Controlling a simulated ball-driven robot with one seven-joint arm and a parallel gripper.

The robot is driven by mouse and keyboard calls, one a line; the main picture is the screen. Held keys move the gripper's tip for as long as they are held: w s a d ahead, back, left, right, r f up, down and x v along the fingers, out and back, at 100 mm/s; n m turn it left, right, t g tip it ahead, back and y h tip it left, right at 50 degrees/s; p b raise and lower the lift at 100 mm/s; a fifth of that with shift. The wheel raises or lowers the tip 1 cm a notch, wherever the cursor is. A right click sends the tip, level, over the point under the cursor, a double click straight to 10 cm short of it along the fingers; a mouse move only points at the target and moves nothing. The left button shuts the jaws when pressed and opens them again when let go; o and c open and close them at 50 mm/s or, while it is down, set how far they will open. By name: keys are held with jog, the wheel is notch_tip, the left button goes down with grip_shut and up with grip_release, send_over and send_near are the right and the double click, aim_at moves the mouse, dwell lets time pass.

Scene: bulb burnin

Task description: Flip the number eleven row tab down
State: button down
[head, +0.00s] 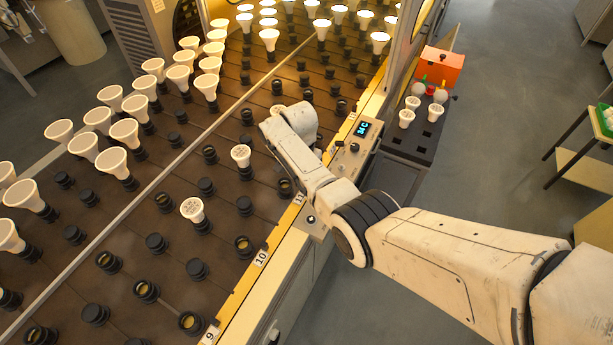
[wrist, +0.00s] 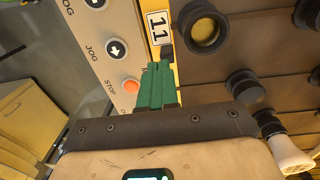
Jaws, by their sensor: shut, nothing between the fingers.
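The number eleven row tab (wrist: 158,27) shows in the wrist view as a white plate marked 11 on the yellow edge strip. In the head view part of this tab (head: 299,198) shows just left of my arm. Whether it stands up or lies down I cannot tell. My gripper (wrist: 160,68) has green fingers that are shut and empty. Their tips appear just below the tab in the wrist view, over the strip between panel and rack. Contact cannot be made out. In the head view my arm hides the fingers.
A control panel (wrist: 107,45) with jog buttons and an orange stop button (wrist: 131,86) lies left of the fingers. A socket (wrist: 205,28) is close on the right. The rack (head: 130,215) holds bulbs and empty sockets. Row tab 10 (head: 261,258) is nearer along the strip.

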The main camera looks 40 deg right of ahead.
jog(key=shift+r, duration=0.2)
jog(key=shift+r+p, duration=0.35)
jog(key=shift+p, duration=0.05)
notch_tip(320, 180, up, 3)
jog(key=p, duration=0.3)
jog(key=shift+r, duration=0.2)
notch_tip(320, 180, up, 9)
jog(key=w+b, duration=0.1)
jog(key=w, duration=0.1)
jog(key=shift+w+a+r, duration=0.15)
jog(key=shift+w+a, duration=0.05)
jog(key=shift+a, duration=0.25)
